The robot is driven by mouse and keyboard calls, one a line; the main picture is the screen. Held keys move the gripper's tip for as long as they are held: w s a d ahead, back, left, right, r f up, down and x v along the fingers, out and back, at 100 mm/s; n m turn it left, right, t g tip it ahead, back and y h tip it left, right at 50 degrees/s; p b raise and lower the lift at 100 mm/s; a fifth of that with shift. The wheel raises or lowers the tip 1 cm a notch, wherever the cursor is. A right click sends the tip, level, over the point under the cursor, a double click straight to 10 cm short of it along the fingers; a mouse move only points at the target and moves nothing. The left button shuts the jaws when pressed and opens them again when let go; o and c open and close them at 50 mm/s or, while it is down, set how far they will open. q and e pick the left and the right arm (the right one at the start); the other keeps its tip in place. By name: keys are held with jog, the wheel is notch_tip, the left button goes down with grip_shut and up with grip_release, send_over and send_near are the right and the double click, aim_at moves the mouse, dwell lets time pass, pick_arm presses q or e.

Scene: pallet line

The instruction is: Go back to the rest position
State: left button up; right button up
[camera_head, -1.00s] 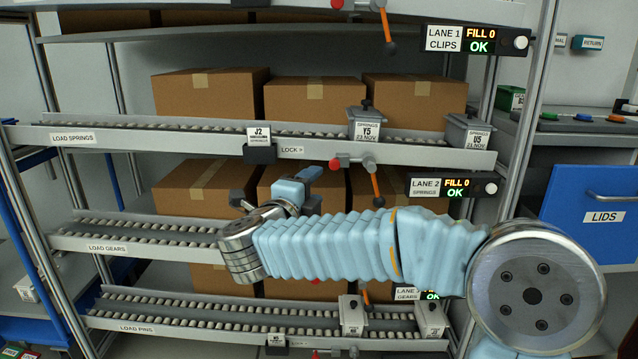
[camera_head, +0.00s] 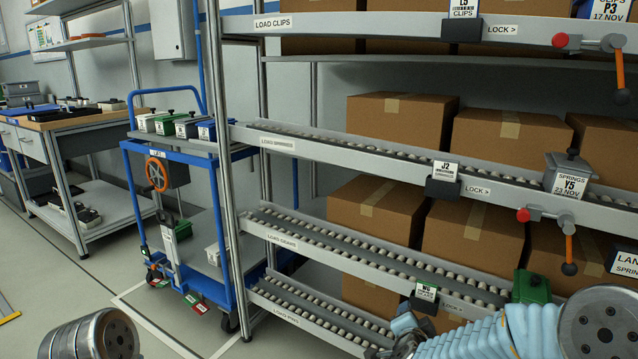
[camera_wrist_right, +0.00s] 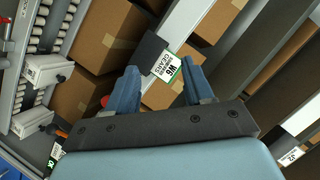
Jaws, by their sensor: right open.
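My right gripper (camera_wrist_right: 158,88) is open in the right wrist view. Its two blue fingers stand apart with nothing held between them. Behind the gap are a W6 gears label (camera_wrist_right: 165,66) and cardboard boxes. In the head view my right arm (camera_head: 500,335) comes in at the lower right in its pale blue sleeve, and its wrist is partly seen at the bottom edge, in front of the lowest lane. A round metal joint of mine (camera_head: 95,338) shows at the lower left. My left gripper is not in view.
The roller rack (camera_head: 330,152) fills the right side, with cardboard boxes (camera_head: 403,120) behind its lanes. A grey springs bin (camera_head: 568,172) and a green bin (camera_head: 530,287) stand on lanes. A blue cart (camera_head: 137,180) is left of the rack, then a workbench (camera_head: 60,122). Open floor (camera_head: 70,280) lies at front left.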

jog(key=s+a+f+n+g+y, duration=0.2)
jog(key=s+f+n, duration=0.1)
jog(key=f, duration=0.4)
jog(key=s+a+f+n+g+y, duration=0.2)
jog(key=s+a+f, duration=0.1)
jog(key=f, duration=0.4)
jog(key=s+a+f+n+g+y, duration=0.1)
jog(key=s+f+n+g, duration=0.1)
jog(key=s, duration=0.5)
jog(key=s+a+f+n+g+y+p, duration=0.1)
jog(key=s+a+f+n+g, duration=0.1)
jog(key=s+f, duration=0.5)
jog(key=s+a+f+n+g+y+p, duration=0.1)
jog(key=s+f+g, duration=0.3)
jog(key=s, duration=0.5)
jog(key=shift+a+f+n+g+y, duration=0.3)
jog(key=shift+a+f+n+y, duration=0.15)
jog(key=shift+n, duration=0.35)
jog(key=shift+w+r, duration=0.1)
